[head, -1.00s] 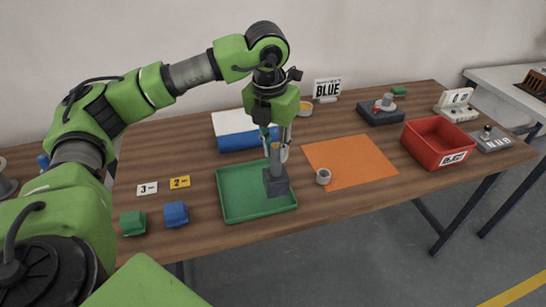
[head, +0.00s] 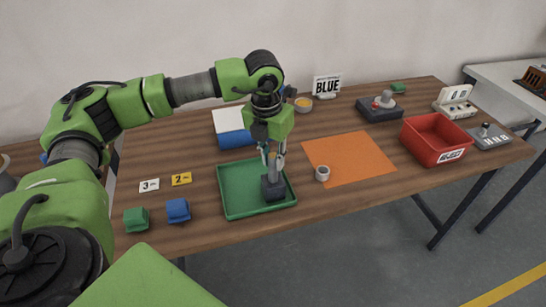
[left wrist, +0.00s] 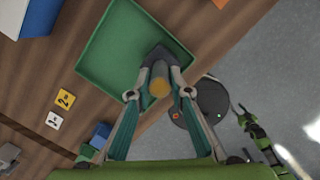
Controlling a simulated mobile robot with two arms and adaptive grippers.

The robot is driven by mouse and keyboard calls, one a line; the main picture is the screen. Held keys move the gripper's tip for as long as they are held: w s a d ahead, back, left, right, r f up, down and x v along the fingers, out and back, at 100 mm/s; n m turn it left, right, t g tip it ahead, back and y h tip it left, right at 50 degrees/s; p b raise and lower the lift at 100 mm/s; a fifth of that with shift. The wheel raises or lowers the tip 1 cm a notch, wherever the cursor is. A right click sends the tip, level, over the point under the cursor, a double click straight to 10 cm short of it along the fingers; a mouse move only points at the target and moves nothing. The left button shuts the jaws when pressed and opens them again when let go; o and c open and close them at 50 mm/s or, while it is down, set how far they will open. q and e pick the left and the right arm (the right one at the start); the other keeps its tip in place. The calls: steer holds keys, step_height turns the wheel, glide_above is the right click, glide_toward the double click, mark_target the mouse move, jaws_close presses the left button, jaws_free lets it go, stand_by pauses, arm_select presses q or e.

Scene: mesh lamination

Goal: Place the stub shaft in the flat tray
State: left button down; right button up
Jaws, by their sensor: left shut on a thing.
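The stub shaft (head: 273,187) has a dark grey block-like base and an upright pin with a tan top. My left gripper (head: 273,156) points down and is shut on the pin. The green flat tray (head: 238,190) lies beneath, with the shaft at its right side. I cannot tell whether the base touches the tray floor. The left wrist view shows the pin's tan end (left wrist: 159,88) between the fingers, and the base over a tray corner. My right gripper (left wrist: 241,113) seems to show small at the right there, its jaws unclear.
Green (head: 136,220) and blue (head: 177,210) blocks lie to the left. A blue-and-white box (head: 235,138) stands behind the tray. A red bin (head: 425,147) is farther right.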

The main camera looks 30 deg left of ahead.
arm_select(q)
steer(key=c, duration=1.8)
jaws_free()
steer(key=shift+c, duration=0.2)
steer(key=shift+r+p, duration=0.2)
steer(key=shift+p, duration=0.1)
steer(key=shift+r, duration=0.25)
step_height(320, 180, up, 11)
steer(key=s+b, duration=0.2)
steer(key=shift+r+b, duration=0.15)
steer(key=shift+b, duration=0.25)
steer(key=shift+d, duration=0.1)
